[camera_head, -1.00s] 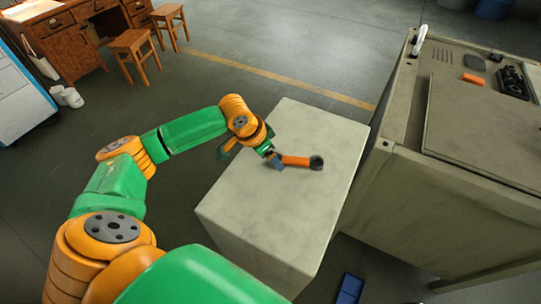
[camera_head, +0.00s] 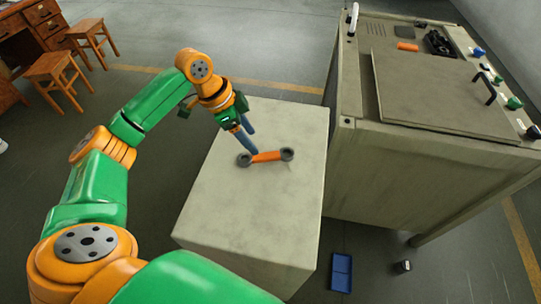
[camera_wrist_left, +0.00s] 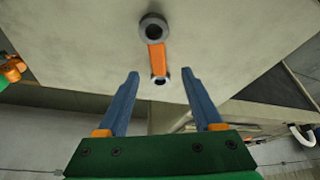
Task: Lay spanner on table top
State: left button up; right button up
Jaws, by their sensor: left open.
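The spanner (camera_head: 267,156) has an orange handle and dark grey ring ends. It lies flat on the pale grey table top (camera_head: 250,215). It also shows in the left wrist view (camera_wrist_left: 155,55), beyond my fingers. My left gripper (camera_head: 251,142) is above the table, with its blue fingers pointing down near the spanner. In the left wrist view the two fingers (camera_wrist_left: 159,75) are spread wide apart and nothing is held between them. The spanner's near end lies in line with the gap between the fingertips. My right gripper is not in view.
A large grey cabinet (camera_head: 350,175) stands close to the table's right side, with knobs, a handle and an orange block (camera_head: 407,47) on top. A blue tray (camera_head: 341,272) lies on the floor. Wooden stools (camera_head: 58,80) and a desk stand at the far left.

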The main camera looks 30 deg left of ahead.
aim_at(264, 155)
pick_arm(q)
jog(key=x, duration=0.3)
jog(key=p+x, duration=0.1)
jog(key=x, duration=0.1)
jog(key=shift+s+d+f+p, duration=0.1)
jog(key=shift+d+f+p, duration=0.2)
jog(key=shift+d, duration=0.25)
jog(key=shift+a+f, duration=0.1)
jog(key=shift+f, duration=0.35)
grip_shut()
